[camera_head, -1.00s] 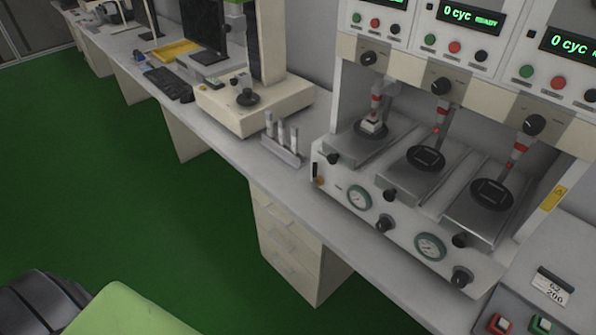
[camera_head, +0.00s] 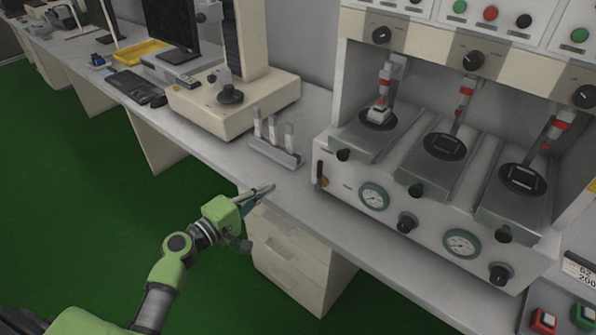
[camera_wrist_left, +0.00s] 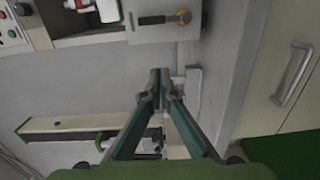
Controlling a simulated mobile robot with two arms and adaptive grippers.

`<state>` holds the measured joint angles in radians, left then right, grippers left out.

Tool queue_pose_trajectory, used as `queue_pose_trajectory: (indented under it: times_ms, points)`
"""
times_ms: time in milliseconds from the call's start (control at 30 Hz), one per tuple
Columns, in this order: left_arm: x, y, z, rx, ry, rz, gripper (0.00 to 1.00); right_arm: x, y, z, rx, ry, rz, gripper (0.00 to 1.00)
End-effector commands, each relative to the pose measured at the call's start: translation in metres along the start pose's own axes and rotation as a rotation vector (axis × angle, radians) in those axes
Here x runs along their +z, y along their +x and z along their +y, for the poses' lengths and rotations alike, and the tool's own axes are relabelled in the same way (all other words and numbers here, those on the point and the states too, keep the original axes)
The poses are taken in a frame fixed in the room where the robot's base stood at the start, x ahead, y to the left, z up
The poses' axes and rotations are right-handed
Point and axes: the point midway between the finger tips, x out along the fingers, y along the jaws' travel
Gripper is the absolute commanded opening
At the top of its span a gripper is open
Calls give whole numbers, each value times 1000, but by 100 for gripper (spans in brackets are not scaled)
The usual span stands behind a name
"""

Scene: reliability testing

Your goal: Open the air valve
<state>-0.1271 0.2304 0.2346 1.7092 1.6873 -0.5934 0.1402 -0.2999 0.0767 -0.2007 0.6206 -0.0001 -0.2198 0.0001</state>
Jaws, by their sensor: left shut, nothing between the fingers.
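The air valve, a small black lever with a brass-coloured fitting (camera_head: 322,182), is on the left end of the front panel of the white test machine (camera_head: 345,185). The lever stands upright above the brass part. In the wrist view the valve (camera_wrist_left: 168,18) shows near the top edge, its black lever pointing left from the brass part. My left gripper (camera_head: 268,188) is over the bench's front edge, left of the valve and apart from it. Its fingers (camera_wrist_left: 158,78) are together and empty. My right gripper is not in view.
A rack of tubes (camera_head: 275,150) stands on the bench left of the machine. Two gauges (camera_head: 374,196) and several black knobs line the machine's front. A cream instrument (camera_head: 215,112) stands farther left. Drawers (camera_head: 285,255) are below the bench. The floor in front is clear.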

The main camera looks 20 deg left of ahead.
Motion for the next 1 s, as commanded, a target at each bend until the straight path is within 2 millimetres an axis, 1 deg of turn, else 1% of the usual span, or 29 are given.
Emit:
queue_pose_trajectory:
  times_ms: [33, 133, 433, 567, 667, 1000]
  points:
    - [0, 0, 6, 15, -4, -3, 0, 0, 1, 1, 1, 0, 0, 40]
    - [0, 0, 12, 27, -9, -5, 0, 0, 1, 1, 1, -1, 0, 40]
    - [0, 1, 11, 25, -9, -4, 0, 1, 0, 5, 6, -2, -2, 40]
    - [-1, 10, 12, 25, -10, -4, 0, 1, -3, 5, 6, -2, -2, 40]
    - [-1, 26, 14, 26, -9, -4, 0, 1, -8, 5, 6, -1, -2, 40]
    - [0, 94, 15, 25, -11, -3, 0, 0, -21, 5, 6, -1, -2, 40]
